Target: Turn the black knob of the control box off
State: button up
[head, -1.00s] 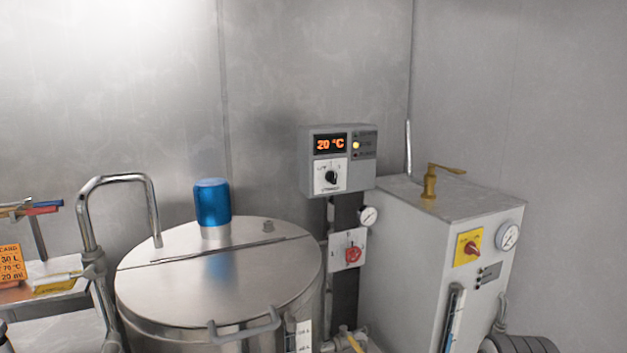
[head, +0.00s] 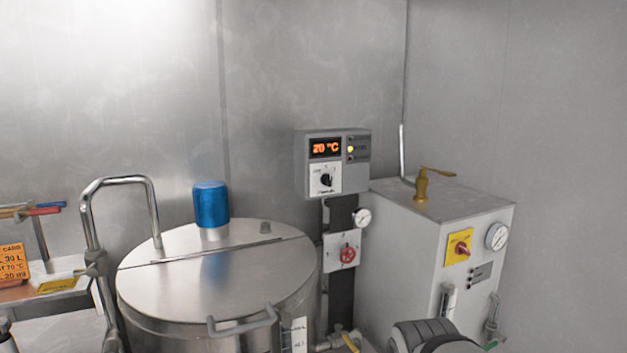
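The control box (head: 333,162) is a grey box mounted on a dark post behind the steel vessel. Its display (head: 325,148) reads 20 °C in orange. The black knob (head: 326,180) sits on a white plate below the display, with its pointer tilted; the small lettering around it is too fine to read. A small yellowish lamp (head: 351,149) glows right of the display. My gripper is not in view. A dark grey rounded part, seemingly of my arm, shows at the bottom right, well below and right of the box, touching nothing visible on it.
A steel vessel (head: 215,265) with a blue cap (head: 211,204) stands left of the post. Below the box are a gauge (head: 362,217) and a red knob (head: 347,254). A grey cabinet (head: 410,235) with a brass handle (head: 422,185) and a red-yellow switch (head: 459,246) stands right.

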aim_at(327, 178)
jog(key=z, duration=0.05)
jog(key=i, duration=1)
jog(key=u, duration=0.1)
